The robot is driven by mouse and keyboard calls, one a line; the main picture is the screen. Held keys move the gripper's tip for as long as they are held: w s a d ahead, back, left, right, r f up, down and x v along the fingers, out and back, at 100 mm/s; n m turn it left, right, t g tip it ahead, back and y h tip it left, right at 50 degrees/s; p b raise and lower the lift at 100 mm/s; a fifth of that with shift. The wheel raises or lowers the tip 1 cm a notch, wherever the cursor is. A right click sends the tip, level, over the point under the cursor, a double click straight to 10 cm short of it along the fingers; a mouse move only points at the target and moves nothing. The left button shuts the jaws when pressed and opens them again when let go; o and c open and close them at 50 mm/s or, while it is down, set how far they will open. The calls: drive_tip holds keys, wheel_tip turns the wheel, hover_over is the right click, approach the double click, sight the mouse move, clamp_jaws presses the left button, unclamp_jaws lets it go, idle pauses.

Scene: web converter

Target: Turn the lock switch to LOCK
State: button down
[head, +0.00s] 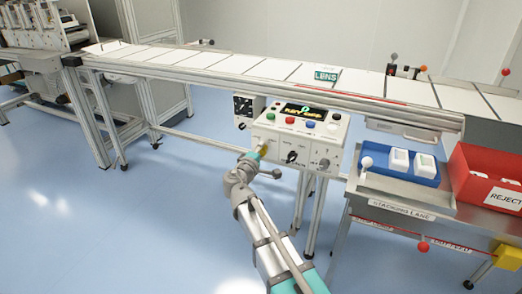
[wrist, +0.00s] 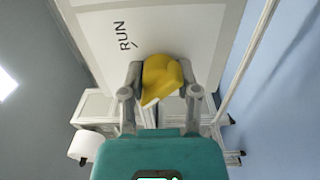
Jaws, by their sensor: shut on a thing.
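The control box (head: 296,120) with the switches hangs under the front edge of the conveyor in the head view. My gripper (head: 258,155) is at the left end of its front face, where a little yellow shows at the fingertips. In the wrist view, a yellow switch knob (wrist: 160,74) sits between the two fingers of my gripper (wrist: 162,88). The fingers are shut on it from both sides. The printed word RUN (wrist: 124,35) shows on the pale panel beyond the knob, to its upper left. No LOCK lettering is legible in either view.
A black knob (head: 292,157) and coloured buttons are on the same box. A blue tray (head: 376,180) with white items and a red reject bin (head: 461,189) stand to the right. The conveyor (head: 250,62) runs above. Floor to the left is clear.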

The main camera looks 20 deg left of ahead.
drive_tip(key=shift+a, duration=0.1)
idle(0.3)
drive_tip(key=shift+c, duration=1.7)
unclamp_jaws()
drive_tip(key=s, duration=1.2)
drive_tip(key=shift+a, duration=0.4)
drive_tip(key=shift+s, duration=0.1)
